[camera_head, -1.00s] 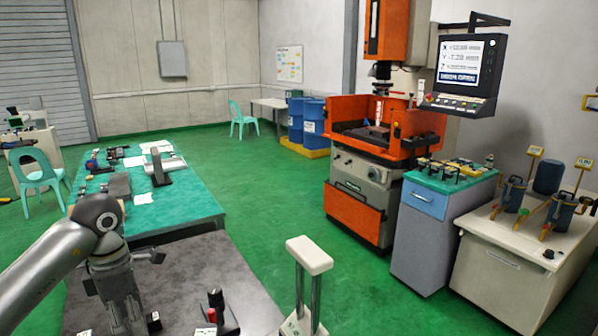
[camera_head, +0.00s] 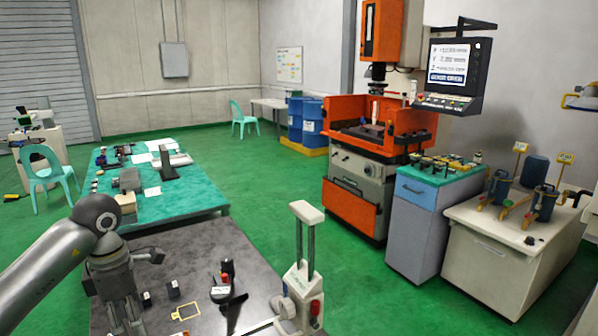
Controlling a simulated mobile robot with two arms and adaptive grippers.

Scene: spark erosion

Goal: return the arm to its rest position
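My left arm comes in from the lower left edge, with its grey wrist turned downward. My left gripper (camera_head: 124,318) hangs over the left part of the dark near table (camera_head: 205,250). Its fingertips run to the bottom edge of the picture, so I cannot see their gap or whether anything is between them. My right gripper is not in view.
Beyond are a green-topped table (camera_head: 190,204) and the orange machine (camera_head: 352,205). Green floor lies open between.

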